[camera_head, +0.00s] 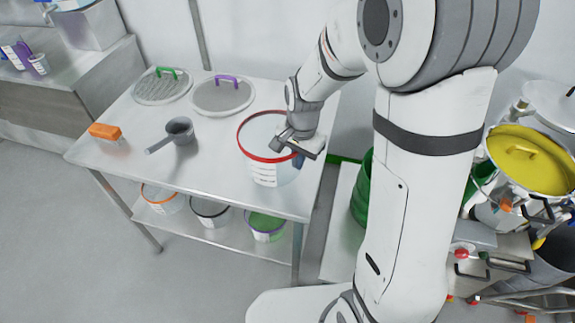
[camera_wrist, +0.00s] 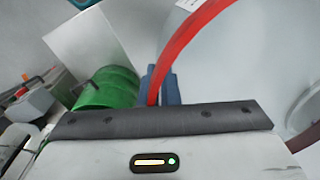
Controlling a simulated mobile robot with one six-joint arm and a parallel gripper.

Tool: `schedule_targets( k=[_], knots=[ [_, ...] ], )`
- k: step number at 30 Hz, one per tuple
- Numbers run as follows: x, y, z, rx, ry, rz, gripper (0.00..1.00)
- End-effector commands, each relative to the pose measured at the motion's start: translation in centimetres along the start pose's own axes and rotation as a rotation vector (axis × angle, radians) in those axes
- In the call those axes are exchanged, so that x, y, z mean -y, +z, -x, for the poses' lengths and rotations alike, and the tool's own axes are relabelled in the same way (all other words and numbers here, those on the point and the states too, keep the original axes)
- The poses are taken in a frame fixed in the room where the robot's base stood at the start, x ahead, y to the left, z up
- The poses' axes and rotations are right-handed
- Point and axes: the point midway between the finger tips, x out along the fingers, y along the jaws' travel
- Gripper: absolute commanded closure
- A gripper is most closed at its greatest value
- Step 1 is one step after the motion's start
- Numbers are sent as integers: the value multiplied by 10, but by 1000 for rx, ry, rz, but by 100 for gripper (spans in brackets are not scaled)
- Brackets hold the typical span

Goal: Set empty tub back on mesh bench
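The tub (camera_head: 262,172) is whitish and translucent with a red rim and a printed label. It is upright at the right end of the steel mesh bench (camera_head: 215,165); I cannot tell whether its base touches the top. Its visible inside looks pale and empty. My gripper (camera_head: 298,152) is at the tub's right rim. In the wrist view the blue fingers (camera_wrist: 163,88) sit on both sides of the red rim (camera_wrist: 185,38), close against it, and look shut on it. The fingertips are partly hidden by the rim and gripper body.
Two round mesh screens, with green (camera_head: 167,73) and purple (camera_head: 226,80) handles, lie at the bench's back. A grey scoop (camera_head: 180,131) and orange block (camera_head: 104,131) lie left. Several tubs stand on the lower shelf. A green drum (camera_head: 362,190) stands right of the bench.

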Motion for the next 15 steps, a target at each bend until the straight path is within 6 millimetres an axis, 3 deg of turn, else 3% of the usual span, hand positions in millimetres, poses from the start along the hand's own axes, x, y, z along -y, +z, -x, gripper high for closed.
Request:
schedule_targets(
  k=[10,15],
  knots=[
    [-2,0,-42,2,2,-1,100],
    [-3,-1,-50,0,-1,-1,100]
  ],
)
